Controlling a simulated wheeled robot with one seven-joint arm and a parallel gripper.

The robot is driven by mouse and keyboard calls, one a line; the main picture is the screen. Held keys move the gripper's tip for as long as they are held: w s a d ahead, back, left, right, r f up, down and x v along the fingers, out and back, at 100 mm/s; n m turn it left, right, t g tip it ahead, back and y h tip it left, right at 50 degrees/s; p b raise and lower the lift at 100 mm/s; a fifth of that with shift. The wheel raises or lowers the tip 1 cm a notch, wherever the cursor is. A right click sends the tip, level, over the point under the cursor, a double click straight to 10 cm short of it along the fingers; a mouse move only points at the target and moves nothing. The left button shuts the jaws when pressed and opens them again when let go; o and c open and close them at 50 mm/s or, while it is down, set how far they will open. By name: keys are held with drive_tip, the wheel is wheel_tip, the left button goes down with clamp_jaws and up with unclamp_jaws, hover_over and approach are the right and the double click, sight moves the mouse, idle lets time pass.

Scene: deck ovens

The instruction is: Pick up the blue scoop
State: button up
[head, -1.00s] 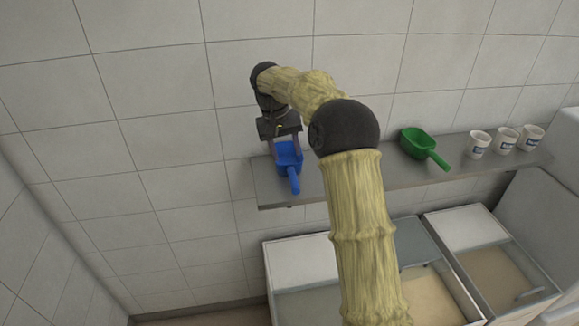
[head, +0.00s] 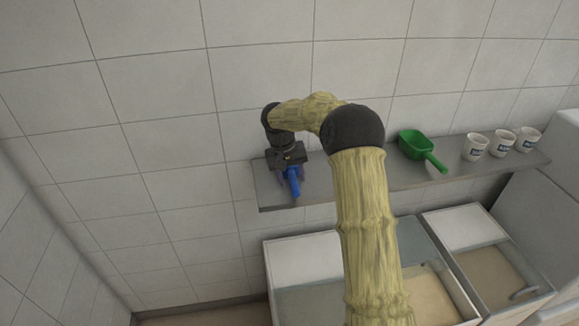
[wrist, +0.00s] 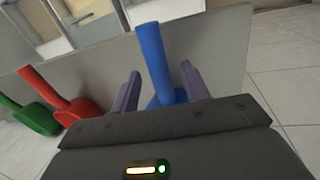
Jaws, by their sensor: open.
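The blue scoop (head: 293,182) lies at the left end of the wall shelf, its handle pointing toward the front edge. In the wrist view its blue handle (wrist: 153,55) rises between the fingers, and part of its bowl is hidden behind my gripper's body. My gripper (wrist: 160,88) is open, with one finger on each side of the scoop and visible gaps to the handle. In the head view my gripper (head: 291,172) is right over the scoop's bowl and hides most of it.
A green scoop (head: 414,145) lies further right on the grey shelf (head: 270,194), with several white mugs (head: 475,147) beyond. A red scoop (wrist: 76,108) shows in the wrist view; my arm hides it in the head view. The tiled wall is close behind.

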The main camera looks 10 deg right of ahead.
drive_tip(key=shift+d+f, duration=0.25)
drive_tip(key=shift+f, duration=1)
drive_tip(key=shift+c, duration=0.3)
clamp_jaws()
